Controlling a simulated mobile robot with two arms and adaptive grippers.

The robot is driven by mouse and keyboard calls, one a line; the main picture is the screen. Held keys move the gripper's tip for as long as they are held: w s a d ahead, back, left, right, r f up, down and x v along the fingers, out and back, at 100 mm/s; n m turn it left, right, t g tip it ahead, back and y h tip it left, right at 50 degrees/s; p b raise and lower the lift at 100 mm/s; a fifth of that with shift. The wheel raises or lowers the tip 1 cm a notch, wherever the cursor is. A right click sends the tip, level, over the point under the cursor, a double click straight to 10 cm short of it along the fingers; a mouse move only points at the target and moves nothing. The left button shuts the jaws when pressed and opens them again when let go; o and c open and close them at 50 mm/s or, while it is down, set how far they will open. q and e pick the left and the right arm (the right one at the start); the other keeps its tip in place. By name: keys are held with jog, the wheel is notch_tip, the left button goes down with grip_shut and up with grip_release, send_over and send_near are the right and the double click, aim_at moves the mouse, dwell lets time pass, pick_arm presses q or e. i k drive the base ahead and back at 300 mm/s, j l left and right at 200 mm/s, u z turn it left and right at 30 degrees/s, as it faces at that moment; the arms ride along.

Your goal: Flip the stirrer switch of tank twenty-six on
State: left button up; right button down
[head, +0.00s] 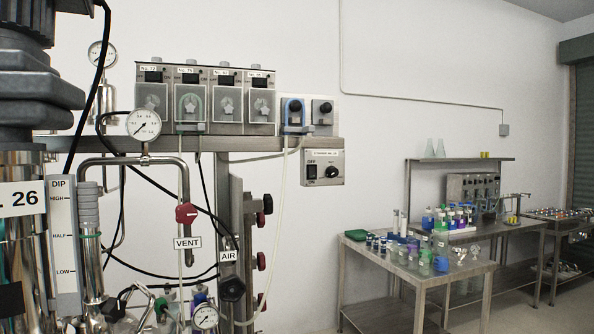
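A sign ending in "26" (18,198) is on a shiny steel tank (22,165) at the left edge; the start of the sign is cut off. A pale control box (323,161) hangs below the right end of a metal shelf. Its small label seems to be about a stirrer, but is too small to read surely. The box has a black rocker switch (311,172) at its left and a round black knob (333,172) at its right. I cannot tell which way the rocker is tipped. Neither of my grippers is in view.
A row of pump units (206,100) stands on the metal shelf (262,144), with a blue-faced unit (293,112) beside it. Pipes, cables, a red VENT handle (187,213) and a black AIR knob (232,288) crowd below. A bench (437,270) with glassware stands right.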

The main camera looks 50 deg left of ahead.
aim_at(312, 170)
jog(key=u, duration=1.4)
